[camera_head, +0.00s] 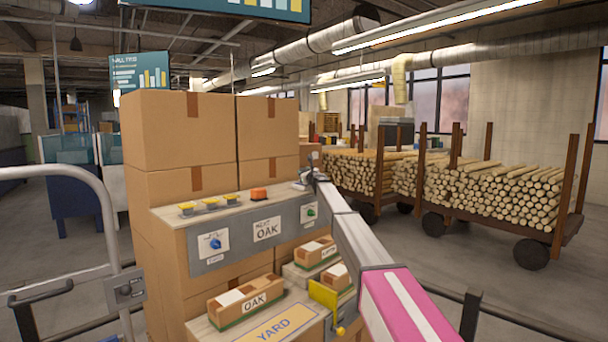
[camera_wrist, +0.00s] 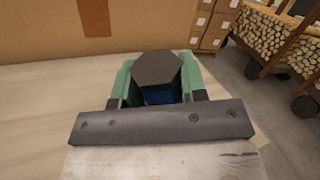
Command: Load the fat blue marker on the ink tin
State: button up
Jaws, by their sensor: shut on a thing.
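In the wrist view my gripper (camera_wrist: 160,78) has its green fingers on both sides of a dark hexagonal-topped thing with a blue body, which looks like the fat blue marker (camera_wrist: 157,68). It is held over or at the pale wooden shelf top (camera_wrist: 50,88); I cannot tell if it touches. In the head view my gripper (camera_head: 308,178) is at the right end of that shelf. An orange, round-looking thing (camera_head: 259,194) and several small yellow-topped things (camera_head: 210,203) stand on the shelf. I cannot tell which of them, if any, is the ink tin.
Stacked cartons (camera_head: 178,130) stand behind the shelf. Log carts (camera_head: 480,185) stand at the right.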

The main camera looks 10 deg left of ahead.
jog(key=shift+r, duration=3.4)
